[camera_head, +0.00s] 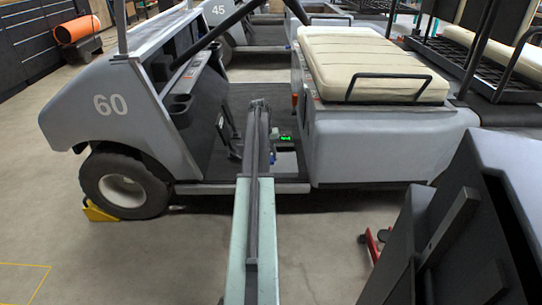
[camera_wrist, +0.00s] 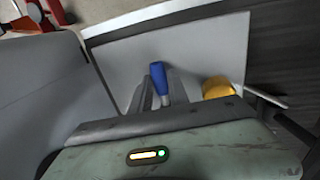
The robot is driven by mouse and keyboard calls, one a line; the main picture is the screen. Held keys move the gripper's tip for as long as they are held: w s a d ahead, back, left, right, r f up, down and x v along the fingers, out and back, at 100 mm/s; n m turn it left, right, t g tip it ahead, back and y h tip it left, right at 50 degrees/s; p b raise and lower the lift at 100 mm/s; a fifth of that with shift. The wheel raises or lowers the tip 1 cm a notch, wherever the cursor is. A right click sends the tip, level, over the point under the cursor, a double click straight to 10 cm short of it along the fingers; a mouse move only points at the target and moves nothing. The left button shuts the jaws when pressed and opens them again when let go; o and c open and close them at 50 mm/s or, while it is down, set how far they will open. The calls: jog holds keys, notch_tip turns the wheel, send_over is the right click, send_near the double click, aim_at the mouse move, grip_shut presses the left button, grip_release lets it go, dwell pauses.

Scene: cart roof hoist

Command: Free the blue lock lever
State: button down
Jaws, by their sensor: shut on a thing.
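The blue lock lever (camera_wrist: 158,76) shows in the wrist view, sticking up between the two grey fingers of my gripper (camera_wrist: 162,90). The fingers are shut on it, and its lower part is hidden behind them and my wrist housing. Behind it is a light grey panel. In the head view my arm reaches forward to the open middle of the grey cart (camera_head: 390,145) numbered 60.
A yellow-orange round piece (camera_wrist: 217,87) stands just right of the lever. A cream seat (camera_head: 370,65) tops the cart's rear body. A yellow chock (camera_head: 98,212) sits at the front wheel (camera_head: 124,184). A dark bulky object (camera_head: 470,235) fills the right foreground; open floor lies at left.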

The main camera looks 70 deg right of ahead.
jog(key=shift+w+a, duration=0.2)
jog(key=shift+w, duration=0.2)
jog(key=shift+w+d, duration=0.15)
jog(key=shift+d, duration=0.2)
jog(key=shift+a, duration=0.25)
jog(key=shift+s+n, duration=0.2)
jog(key=shift+n, duration=0.1)
